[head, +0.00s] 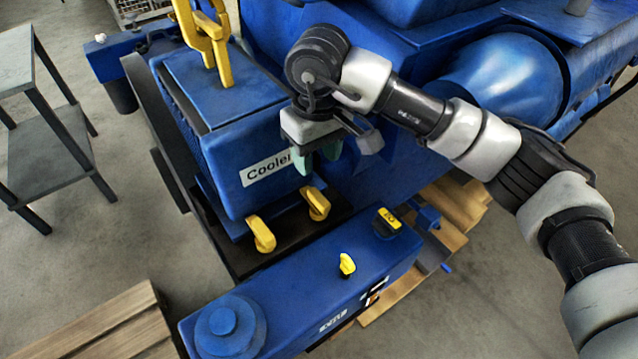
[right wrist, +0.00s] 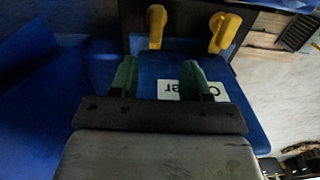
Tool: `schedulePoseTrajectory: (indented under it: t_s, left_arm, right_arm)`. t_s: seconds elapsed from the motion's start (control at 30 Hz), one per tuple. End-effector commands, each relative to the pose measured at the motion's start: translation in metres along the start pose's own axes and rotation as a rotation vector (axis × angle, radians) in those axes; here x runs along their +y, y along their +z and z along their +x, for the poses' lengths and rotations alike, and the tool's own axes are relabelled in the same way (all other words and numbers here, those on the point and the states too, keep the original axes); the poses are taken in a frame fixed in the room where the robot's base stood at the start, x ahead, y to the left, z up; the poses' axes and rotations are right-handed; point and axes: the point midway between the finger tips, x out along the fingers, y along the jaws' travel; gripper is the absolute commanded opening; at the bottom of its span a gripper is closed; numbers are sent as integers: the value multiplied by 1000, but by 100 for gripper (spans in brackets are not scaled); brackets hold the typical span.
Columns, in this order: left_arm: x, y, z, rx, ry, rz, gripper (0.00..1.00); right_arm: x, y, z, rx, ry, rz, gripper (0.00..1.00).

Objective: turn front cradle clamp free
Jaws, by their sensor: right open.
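Two yellow cradle clamps stand on the dark ledge at the foot of the blue cooler (head: 225,140): one clamp (head: 261,233) at the left and one (head: 315,203) at the right. I cannot tell which the task calls front. In the right wrist view, the left clamp shows at the upper right (right wrist: 224,30) and the right clamp at the top (right wrist: 156,25). My right gripper (head: 318,160) is open and empty, with green fingers (right wrist: 160,80). It is beside the cooler's labelled face, above and apart from the right clamp. My left gripper is out of view.
A blue tank (head: 300,290) with a yellow knob (head: 347,265) and a yellow-topped cap (head: 388,222) lies in front of the clamps. A yellow lifting hook (head: 212,45) is on the cooler's top. The blue engine (head: 500,75) stands behind my right arm.

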Motion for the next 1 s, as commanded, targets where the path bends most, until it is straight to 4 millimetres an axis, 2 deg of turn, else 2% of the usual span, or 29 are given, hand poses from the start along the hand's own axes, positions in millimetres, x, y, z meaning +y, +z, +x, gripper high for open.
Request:
schedulePoseTrajectory:
  t_s: [0.17,0.6,0.8,1.0]
  left_arm:
    - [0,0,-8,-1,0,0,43]
    - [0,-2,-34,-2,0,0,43]
    - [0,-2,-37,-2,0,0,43]
    - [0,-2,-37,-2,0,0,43]
  right_arm:
    - [6,1,13,-12,30,-8,47]
    - [6,2,89,-11,24,-6,47]
    - [7,2,104,-7,26,-8,47]
    - [7,1,106,-7,25,-8,47]
